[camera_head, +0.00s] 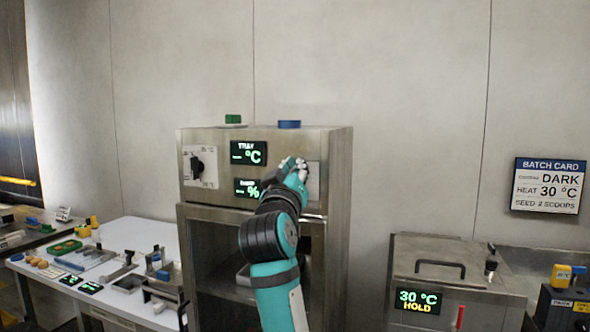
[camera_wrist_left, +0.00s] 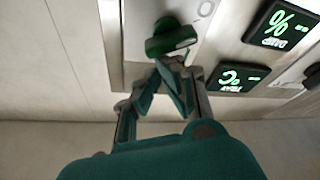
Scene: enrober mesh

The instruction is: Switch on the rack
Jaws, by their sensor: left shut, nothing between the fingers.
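The rack (camera_head: 340,190) is a steel cabinet in the middle of the head view, with an open front below its control panel. Its TRAY display (camera_head: 249,153) shows dashes and °C, and the lower display (camera_head: 247,187) shows dashes and %. My left gripper (camera_head: 297,168) is in front of the panel's right side and hides much of that part. In the left wrist view a dark green knob (camera_wrist_left: 172,38) stands out from a pale plate with a 0 mark. My left gripper (camera_wrist_left: 172,64) is shut and empty, its fingertips close to the knob; contact is unclear. My right gripper is not in view.
A black dial (camera_head: 197,167) is on the panel's left. Green and blue (camera_head: 289,124) items lie on the rack's top. A white table (camera_head: 140,240) with tools stands left. A lidded steel unit (camera_head: 450,270) reading 30 °C HOLD stands right, below a batch card (camera_head: 547,186).

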